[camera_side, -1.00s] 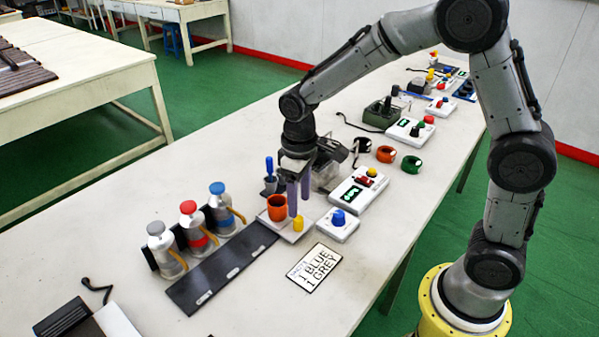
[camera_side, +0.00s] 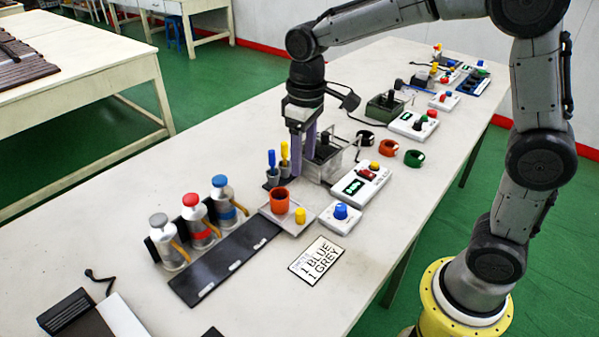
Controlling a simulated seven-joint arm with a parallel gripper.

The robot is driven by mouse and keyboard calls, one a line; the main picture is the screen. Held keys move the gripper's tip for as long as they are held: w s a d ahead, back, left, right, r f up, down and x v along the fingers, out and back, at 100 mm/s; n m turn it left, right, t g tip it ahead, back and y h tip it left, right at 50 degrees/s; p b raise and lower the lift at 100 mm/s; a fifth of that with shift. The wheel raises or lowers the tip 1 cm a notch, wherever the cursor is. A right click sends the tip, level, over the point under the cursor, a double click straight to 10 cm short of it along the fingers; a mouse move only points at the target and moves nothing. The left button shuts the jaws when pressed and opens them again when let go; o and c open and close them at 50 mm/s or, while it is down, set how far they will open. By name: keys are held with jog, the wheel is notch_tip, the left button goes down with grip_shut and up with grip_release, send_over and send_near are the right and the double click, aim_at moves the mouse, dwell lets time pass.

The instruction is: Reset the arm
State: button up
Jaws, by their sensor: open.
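My gripper (camera_side: 303,168) is open and empty. It points down above the table (camera_side: 120,235), near the metal-framed box (camera_side: 345,160) and behind the orange cup (camera_side: 279,201). The orange cup stands upright on a pale square plate (camera_side: 297,226) beside a small yellow knob (camera_side: 300,215). Whether the fingertips are in front of or over the box's edge is hard to tell.
Three flasks with grey (camera_side: 166,243), red (camera_side: 197,222) and blue (camera_side: 226,200) tops stand behind a black strip (camera_side: 222,262). Two yellow- and blue-handled tools (camera_side: 284,155) stand left of my gripper. A white control box (camera_side: 360,187), blue-knob box (camera_side: 340,217) and sign (camera_side: 316,261) are nearby.

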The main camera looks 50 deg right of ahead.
jog(key=s+d+r+m+t, duration=0.1)
jog(key=s+d+r+t, duration=0.25)
jog(key=s+r, duration=0.65)
jog(key=s+f+t, duration=0.1)
jog(key=s+f, duration=0.2)
jog(key=s, duration=0.2)
jog(key=s+f+m, duration=0.1)
jog(key=s+f, duration=0.2)
jog(key=s, duration=0.2)
jog(key=shift+s+d+t, duration=0.35)
jog(key=shift+s, duration=0.05)
